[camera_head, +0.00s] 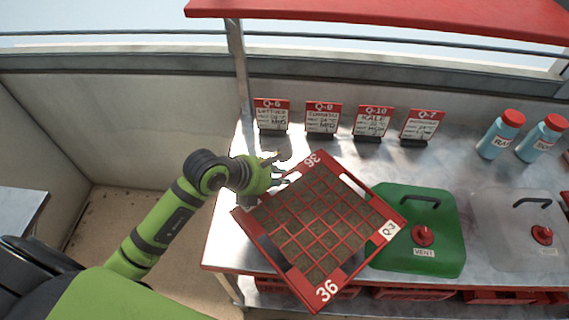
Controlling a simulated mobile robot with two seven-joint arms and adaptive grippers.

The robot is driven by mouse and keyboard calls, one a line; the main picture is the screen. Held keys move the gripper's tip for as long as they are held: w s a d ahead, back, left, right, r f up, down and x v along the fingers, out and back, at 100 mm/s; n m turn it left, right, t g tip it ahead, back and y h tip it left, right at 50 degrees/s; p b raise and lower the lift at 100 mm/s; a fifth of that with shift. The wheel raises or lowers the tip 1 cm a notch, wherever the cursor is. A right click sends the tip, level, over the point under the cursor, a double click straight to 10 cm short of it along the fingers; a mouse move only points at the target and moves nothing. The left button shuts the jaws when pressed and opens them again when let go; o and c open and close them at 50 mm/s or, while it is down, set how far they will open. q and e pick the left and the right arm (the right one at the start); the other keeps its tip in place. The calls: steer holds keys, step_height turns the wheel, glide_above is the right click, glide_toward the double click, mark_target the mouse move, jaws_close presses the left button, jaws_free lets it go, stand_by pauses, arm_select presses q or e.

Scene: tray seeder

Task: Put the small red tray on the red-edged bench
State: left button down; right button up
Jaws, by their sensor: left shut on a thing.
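The small red tray (291,266) has a grid of soil-filled cells, "36" on two of its sides and a "Q-3" label. My left gripper (283,174) is shut on the tray at its upper left side; the fingertips are partly hidden by the rim. The tray is turned askew over the left part of the red-edged bench (228,242), and its lower corner reaches past the front edge. I cannot tell whether it touches the bench top. My right gripper is not in view.
A green lid (447,235) with a vent lies close right of the tray, partly behind its corner. A clear lid (500,235) lies further right. Several sign cards (322,117) stand along the back. Two blue bottles (497,138) stand at the back right. A red shelf (400,17) overhangs the bench.

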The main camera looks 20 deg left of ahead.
arm_select(q)
steer(key=w+a+f, duration=0.2)
steer(key=a, duration=0.1)
steer(key=w+a+f+p, duration=0.1)
steer(key=a+f, duration=0.1)
steer(key=a, duration=0.1)
steer(key=w+a+f, duration=0.2)
steer(key=a, duration=0.2)
steer(key=shift+w+a+f, duration=0.1)
steer(key=shift+w+f, duration=0.2)
steer(key=shift+f+p, duration=0.4)
steer(key=shift+f, duration=1.6)
steer(key=c, duration=1.3)
jaws_free()
steer(key=shift+s+f, duration=0.1)
steer(key=shift+s, duration=0.05)
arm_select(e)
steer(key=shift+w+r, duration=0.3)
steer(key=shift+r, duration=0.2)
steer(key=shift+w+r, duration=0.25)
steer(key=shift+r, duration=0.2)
arm_select(q)
steer(key=shift+o, duration=0.2)
steer(key=shift+a, duration=0.1)
steer(key=v, duration=1.2)
steer(key=shift+b, duration=0.45)
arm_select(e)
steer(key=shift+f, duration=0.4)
